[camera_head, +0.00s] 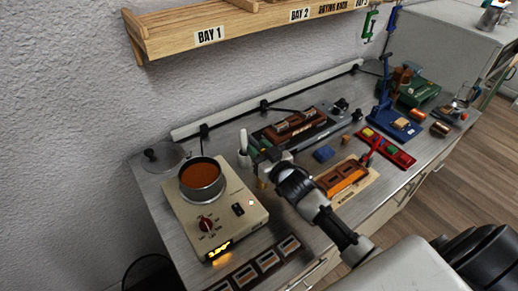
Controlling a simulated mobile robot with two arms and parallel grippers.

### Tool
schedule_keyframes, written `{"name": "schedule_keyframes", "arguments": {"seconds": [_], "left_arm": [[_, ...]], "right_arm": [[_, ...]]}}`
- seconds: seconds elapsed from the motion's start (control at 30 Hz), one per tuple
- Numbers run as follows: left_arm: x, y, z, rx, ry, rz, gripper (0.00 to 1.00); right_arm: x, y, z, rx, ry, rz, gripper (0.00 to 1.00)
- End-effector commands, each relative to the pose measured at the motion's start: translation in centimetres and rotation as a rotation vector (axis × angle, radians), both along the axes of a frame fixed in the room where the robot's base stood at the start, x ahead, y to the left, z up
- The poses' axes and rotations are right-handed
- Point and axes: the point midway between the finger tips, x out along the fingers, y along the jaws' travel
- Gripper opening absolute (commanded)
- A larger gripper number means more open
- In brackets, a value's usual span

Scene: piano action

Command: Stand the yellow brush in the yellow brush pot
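My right gripper (264,168) is over the bench, just right of the hot plate, with its arm reaching in from the lower right. Its fingers are small and partly hidden by my wrist, so I cannot tell whether they are open or shut. A small yellowish piece (262,183) shows just below the fingers; I cannot tell whether it is the yellow brush or its pot. A pale upright handle (243,139) stands in a small light pot (244,159) just left of the gripper. Small green parts show beside it. My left gripper is not in view.
A hot plate (250,203) carries a pot of orange-brown liquid (202,176). Behind are a dark tray with a brown block (296,126) and a wooden shelf (180,38). Right of my wrist lie an orange tray (343,178), a red tray (400,158) and a blue press (384,112).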

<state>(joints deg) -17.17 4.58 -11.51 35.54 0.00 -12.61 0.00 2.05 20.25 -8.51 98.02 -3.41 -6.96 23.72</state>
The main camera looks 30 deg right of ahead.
Motion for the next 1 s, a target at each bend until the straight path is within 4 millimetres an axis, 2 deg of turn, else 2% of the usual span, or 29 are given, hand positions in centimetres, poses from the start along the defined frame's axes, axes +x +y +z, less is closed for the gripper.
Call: {"name": "schedule_keyframes", "arguments": {"seconds": [0.03,0.1,0.37,0.47,0.57,0.8,1.0], "left_arm": [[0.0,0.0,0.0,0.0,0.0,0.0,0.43],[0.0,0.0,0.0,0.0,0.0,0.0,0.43],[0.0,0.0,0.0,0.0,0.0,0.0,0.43],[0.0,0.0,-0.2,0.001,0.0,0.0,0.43],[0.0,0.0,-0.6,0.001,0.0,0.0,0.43],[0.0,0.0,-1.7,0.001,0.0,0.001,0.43],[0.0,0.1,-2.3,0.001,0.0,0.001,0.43]], "right_arm": [[0.0,0.0,0.0,0.0,0.0,0.0,0.4],[0.0,0.0,0.0,0.0,0.0,0.0,0.5],[-0.1,0.0,0.0,0.0,0.0,0.0,0.5],[-0.7,-0.1,-0.2,0.0,0.002,0.0,0.5],[-2.1,-0.3,-0.3,0.001,0.003,0.0,0.5],[-7.0,-1.0,-0.4,-0.001,0.003,0.0,0.5],[-9.8,-1.4,-0.2,0.0,0.001,0.0,0.5]]}}
